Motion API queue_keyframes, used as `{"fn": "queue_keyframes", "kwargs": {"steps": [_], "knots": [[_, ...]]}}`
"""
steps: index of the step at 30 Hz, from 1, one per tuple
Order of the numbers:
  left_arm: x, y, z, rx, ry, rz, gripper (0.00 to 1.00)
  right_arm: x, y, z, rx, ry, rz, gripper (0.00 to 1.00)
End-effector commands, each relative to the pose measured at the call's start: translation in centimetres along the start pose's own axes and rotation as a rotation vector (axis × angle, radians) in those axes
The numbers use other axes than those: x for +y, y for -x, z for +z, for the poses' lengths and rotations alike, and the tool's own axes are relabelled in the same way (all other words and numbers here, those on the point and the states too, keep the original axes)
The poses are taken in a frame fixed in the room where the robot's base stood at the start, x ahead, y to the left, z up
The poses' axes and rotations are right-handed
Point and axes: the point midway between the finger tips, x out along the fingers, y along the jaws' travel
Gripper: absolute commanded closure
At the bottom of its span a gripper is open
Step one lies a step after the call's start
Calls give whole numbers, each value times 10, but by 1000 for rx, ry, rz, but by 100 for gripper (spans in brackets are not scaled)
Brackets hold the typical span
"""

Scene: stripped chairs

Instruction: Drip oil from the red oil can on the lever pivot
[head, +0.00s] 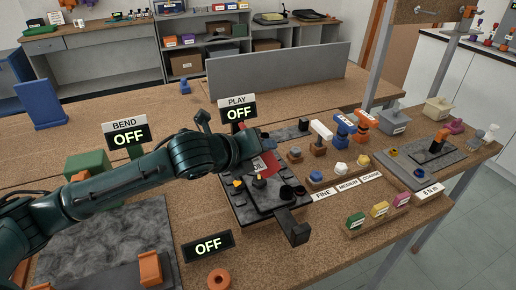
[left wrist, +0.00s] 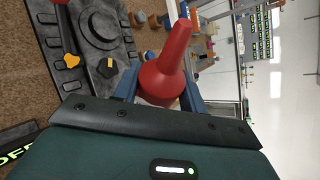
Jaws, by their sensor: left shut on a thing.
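My left gripper (head: 258,150) is shut on the red oil can (head: 266,164), which carries a label and hangs above the dark mechanism (head: 240,205). In the left wrist view the red oil can (left wrist: 166,72) sits between the fingers of my left gripper (left wrist: 162,92), its tapered spout pointing away from the palm. My gripper and the can hide part of the mechanism in the head view. I cannot make out which part is the lever pivot.
Signs reading OFF stand beside the mechanism, one labelled PLAY (head: 238,108) and one BEND (head: 128,133). Wooden blocks with colored parts and a FINE, MEDIUM, COARSE strip (head: 348,186) lie to the right. An orange ring (head: 218,279) lies in front. A grey panel (head: 285,70) stands behind.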

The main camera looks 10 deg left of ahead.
Motion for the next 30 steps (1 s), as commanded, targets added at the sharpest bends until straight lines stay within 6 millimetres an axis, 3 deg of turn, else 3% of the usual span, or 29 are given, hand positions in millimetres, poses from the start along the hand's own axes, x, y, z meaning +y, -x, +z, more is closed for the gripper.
{"fn": "queue_keyframes", "kwargs": {"steps": [7, 16, 30], "knots": [[-1, 0, 0, -10, -29, 10, 90, 0, 0, 0, 0, 0, 0, 64], [0, 0, 0, -150, -366, 151, 90, 0, 0, 0, 0, 0, 0, 64], [1, 0, 0, -177, -431, 179, 90, 0, 0, 0, 0, 0, 0, 64]]}}
